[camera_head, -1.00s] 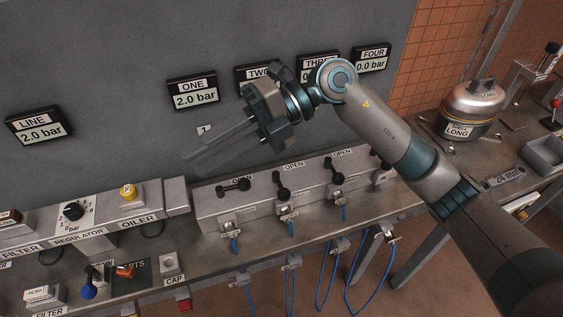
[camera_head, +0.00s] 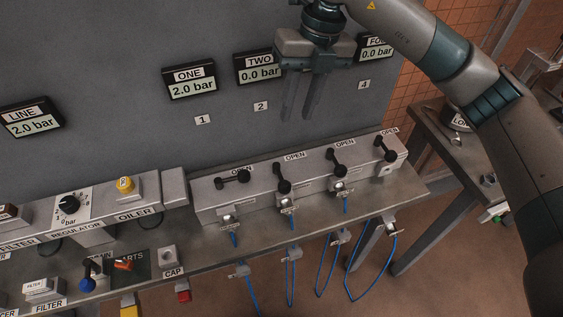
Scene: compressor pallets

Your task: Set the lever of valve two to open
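The valve two lever (camera_head: 282,180) is the second black lever from the left on the grey manifold (camera_head: 210,209). It points down the picture, across the manifold, with an OPEN label above it. The valve one lever (camera_head: 232,179) lies nearly sideways. The TWO gauge (camera_head: 260,68) reads 0.0 bar; the ONE gauge (camera_head: 189,80) reads 2.0 bar. My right gripper (camera_head: 297,116) hangs above the manifold in front of the wall, fingers pointing down. Its fingers are apart with nothing between them, and it touches no lever. It hides the THREE gauge. My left gripper is out of view.
The valve three lever (camera_head: 337,163) and valve four lever (camera_head: 386,149) stand to the right on the same manifold. Blue hoses (camera_head: 248,290) hang below the bench front. A second bench (camera_head: 440,140) stands at right.

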